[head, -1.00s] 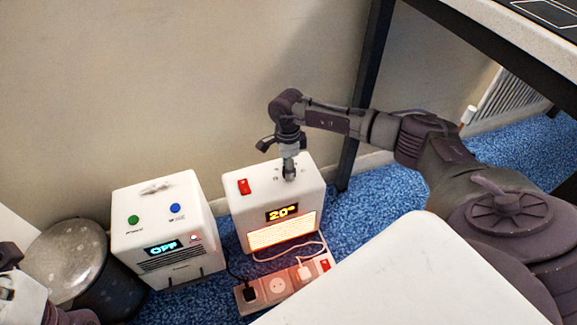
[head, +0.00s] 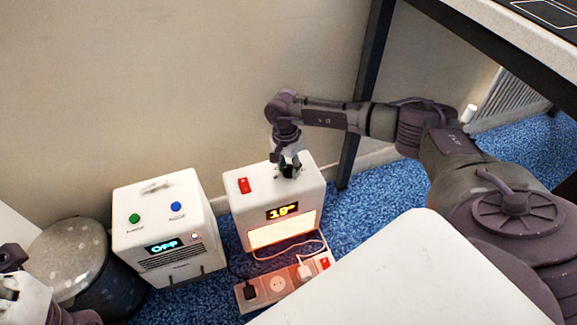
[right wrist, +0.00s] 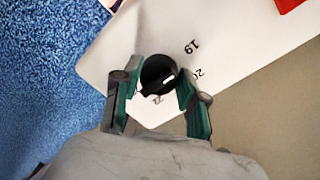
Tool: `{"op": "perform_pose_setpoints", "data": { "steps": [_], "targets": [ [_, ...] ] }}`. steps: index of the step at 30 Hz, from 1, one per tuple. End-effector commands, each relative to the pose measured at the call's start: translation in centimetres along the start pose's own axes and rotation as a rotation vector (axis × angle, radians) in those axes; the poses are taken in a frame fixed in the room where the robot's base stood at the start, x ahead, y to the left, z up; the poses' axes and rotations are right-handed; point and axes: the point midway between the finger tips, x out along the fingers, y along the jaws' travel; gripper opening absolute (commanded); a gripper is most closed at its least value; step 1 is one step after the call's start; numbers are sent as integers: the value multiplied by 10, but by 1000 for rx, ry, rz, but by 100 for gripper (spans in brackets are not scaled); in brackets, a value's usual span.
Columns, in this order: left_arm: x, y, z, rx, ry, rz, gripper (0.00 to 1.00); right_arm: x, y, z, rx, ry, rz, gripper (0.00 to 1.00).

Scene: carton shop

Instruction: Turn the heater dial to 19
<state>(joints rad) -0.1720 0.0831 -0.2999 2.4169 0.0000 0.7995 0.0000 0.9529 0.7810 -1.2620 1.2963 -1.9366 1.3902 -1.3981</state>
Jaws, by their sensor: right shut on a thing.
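The white heater (head: 245,200) stands on the blue carpet against the wall, its lit display (head: 282,211) reading 19°. My right gripper (head: 287,170) points down at the heater's top, at the dial. In the right wrist view the black dial (right wrist: 155,73) sits between the fingers of my right gripper (right wrist: 157,90), which is shut on it. The dial's white mark points right, towards the printed numbers. The 19 (right wrist: 191,47) and the 20 (right wrist: 199,72) show beside it. Part of my left arm's end shows at the lower left edge; its fingers cannot be made out.
A white box (head: 160,220) with green and blue buttons and an OFF display stands left of the heater. A power strip (head: 278,286) with plugs and cables lies in front. A red switch (head: 243,186) is on the heater's top. A dark bin (head: 75,255) stands left.

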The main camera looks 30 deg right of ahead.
Motion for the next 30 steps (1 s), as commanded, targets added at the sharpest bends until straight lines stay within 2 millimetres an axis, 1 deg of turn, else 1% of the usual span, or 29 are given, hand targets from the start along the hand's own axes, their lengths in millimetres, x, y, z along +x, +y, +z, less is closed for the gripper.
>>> {"op": "perform_pose_setpoints", "data": {
  "steps": [7, 19, 20, 21, 24, 30],
  "targets": [
    [0, 0, 0, 0, -1, 0, 40, -1, 0, -1, -43, 4, -3, 7],
    [0, 0, 0, 0, -2, 0, 40, -1, -1, 0, -49, 5, -3, 7],
    [0, 0, 0, 0, -2, 0, 40, -1, -1, 0, -49, 5, -3, 45],
    [0, 0, 0, 0, -2, 0, 40, -1, -1, 0, -49, 5, -3, 52],
    [0, 0, 0, -1, -2, 0, 40, -1, 0, 0, -48, 4, -2, 67],
    [0, 0, 0, 0, -3, 0, 40, 0, 0, 0, -48, 4, -1, 67]
  ]
}}
